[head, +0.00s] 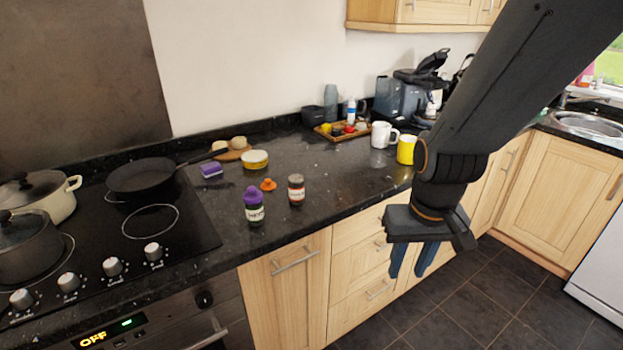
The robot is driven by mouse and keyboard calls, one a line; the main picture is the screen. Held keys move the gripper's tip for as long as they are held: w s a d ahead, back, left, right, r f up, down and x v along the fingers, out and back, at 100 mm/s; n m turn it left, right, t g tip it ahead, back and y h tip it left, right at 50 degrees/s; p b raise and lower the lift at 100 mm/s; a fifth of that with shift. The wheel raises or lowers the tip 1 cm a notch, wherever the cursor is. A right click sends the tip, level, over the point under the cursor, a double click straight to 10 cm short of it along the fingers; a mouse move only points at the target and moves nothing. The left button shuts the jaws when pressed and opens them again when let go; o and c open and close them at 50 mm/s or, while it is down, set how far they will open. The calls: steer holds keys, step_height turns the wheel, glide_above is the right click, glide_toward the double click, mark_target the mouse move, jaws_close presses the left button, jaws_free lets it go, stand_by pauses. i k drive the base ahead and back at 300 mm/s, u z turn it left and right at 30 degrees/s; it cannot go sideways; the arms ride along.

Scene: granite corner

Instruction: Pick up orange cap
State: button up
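The orange cap (268,185) is small and lies on the black granite counter (232,223). It sits between a jar with a purple lid (254,206) and a dark jar with a grey-topped lid (296,189), slightly behind them and apart from both. My gripper (412,262) hangs to the right of the cap, in front of the counter's edge, over the drawers and floor. Its two blue fingers point down with a small gap between them. Nothing shows between the fingers.
A purple-and-white sponge (211,170) and a yellow tin (255,160) lie behind the cap. The hob (150,221) with a frying pan (140,175) is left. A white mug (382,135), a yellow mug (406,149) and a wooden tray (327,134) stand at right.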

mark_target(267, 185)
steer(key=z, duration=0.45)
steer(key=i, duration=0.7)
steer(key=u, duration=1.25)
